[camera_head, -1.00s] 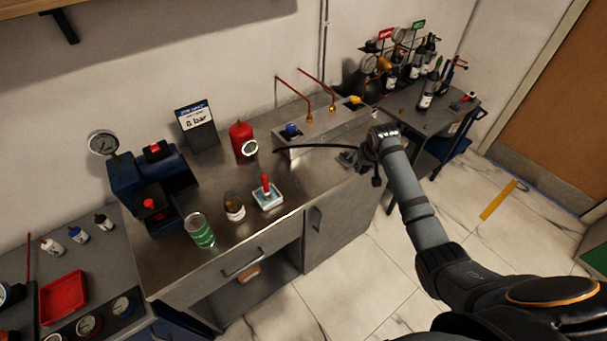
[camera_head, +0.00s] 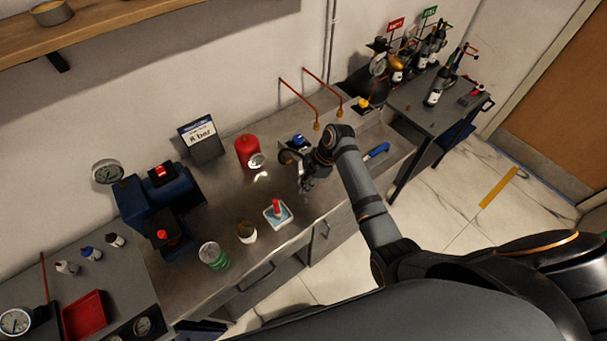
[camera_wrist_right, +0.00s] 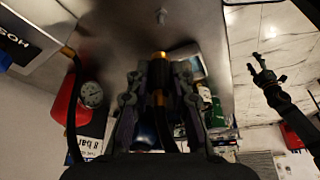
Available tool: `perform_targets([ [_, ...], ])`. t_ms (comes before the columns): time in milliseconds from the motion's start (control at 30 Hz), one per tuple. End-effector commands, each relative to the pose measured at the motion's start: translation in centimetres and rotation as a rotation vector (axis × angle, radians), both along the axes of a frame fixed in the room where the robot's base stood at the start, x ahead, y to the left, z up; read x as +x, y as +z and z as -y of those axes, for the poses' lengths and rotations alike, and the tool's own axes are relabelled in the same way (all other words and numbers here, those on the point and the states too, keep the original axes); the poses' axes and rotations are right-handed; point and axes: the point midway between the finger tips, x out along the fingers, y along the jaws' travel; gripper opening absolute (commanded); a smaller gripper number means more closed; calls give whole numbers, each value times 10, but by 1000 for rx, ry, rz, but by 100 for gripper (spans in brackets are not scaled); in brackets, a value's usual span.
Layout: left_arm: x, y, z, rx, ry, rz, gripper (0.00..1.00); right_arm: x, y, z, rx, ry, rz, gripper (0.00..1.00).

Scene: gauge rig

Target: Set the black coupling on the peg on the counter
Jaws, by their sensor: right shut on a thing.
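My right gripper (camera_head: 305,183) is over the steel counter (camera_head: 210,195), in front of the grey box with the blue knob. In the wrist view the right gripper (camera_wrist_right: 160,72) is shut on a dark piece with brass-coloured bands, which appears to be the black coupling (camera_wrist_right: 161,82) on a black hose; the fingers hide much of it. A small grey peg (camera_wrist_right: 161,16) stands on bare counter beyond the fingertips, apart from the coupling. I cannot make it out in the head view. My left gripper (camera_wrist_right: 258,70) shows small in the wrist view, over the floor, apparently open and empty.

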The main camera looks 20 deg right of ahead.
Motion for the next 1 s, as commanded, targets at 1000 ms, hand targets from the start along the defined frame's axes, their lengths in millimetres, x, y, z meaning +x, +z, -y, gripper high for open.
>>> perform_targets([
  [1000,-6,-27,0,0,1,-8,60,1,-53,1,3,-7,3,0],
])
